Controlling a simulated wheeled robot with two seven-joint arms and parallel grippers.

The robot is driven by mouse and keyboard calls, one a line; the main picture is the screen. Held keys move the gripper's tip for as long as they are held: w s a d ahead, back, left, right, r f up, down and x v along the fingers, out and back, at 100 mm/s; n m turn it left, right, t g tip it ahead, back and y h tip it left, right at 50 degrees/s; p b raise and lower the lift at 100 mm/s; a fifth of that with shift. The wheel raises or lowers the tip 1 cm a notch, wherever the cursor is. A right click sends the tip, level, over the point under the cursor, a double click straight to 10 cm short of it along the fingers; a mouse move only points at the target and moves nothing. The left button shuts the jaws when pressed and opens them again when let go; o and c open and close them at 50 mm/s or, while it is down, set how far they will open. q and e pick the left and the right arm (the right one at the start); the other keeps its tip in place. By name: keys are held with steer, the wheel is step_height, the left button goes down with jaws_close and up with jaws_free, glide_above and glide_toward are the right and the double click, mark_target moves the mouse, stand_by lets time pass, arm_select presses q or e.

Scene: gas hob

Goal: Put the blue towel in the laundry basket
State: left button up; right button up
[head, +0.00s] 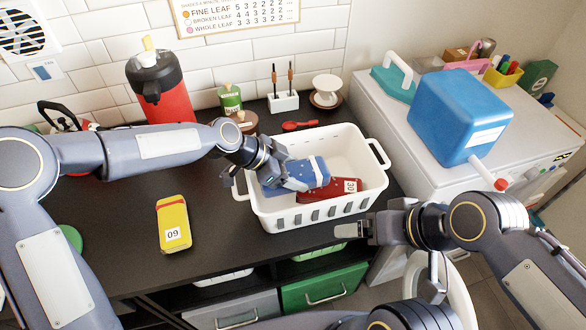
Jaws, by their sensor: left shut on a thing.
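The white laundry basket (345,151) stands on the dark counter, with slotted walls and a handle at each end. My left gripper (276,172) reaches in over its left side and is shut on the blue towel (308,173). The towel is folded, with pale stripes, and is inside the basket's outline. It overlaps a folded red towel (325,193) with a number label that lies in the basket. I cannot tell whether the blue towel rests on it. My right gripper (352,230) is outside the basket, at its front right; its jaw opening is unclear.
A folded yellow towel (173,224) lies on the counter left of the basket. A red and black flask (158,85), a green tin (230,99) and a red spoon (299,125) are behind. A blue box (458,116) stands on the white appliance at right.

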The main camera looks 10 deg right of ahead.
arm_select(q)
steer(key=shift+f+b, duration=0.35)
steer(key=shift+b, duration=0.2)
steer(key=shift+s+f+b, duration=0.15)
steer(key=shift+f+b, duration=0.15)
steer(key=o, duration=1.1)
steer(key=shift+s+a+f, duration=0.1)
steer(key=shift+a+f, duration=0.05)
steer(key=shift+c, duration=0.2)
steer(key=shift+r+p, duration=0.25)
steer(key=shift+p, duration=0.05)
steer(key=shift+r+p, duration=0.4)
steer(key=shift+p, duration=0.1)
steer(key=v, duration=1.2)
steer(key=shift+w+r, duration=0.2)
steer(key=shift+w, duration=0.05)
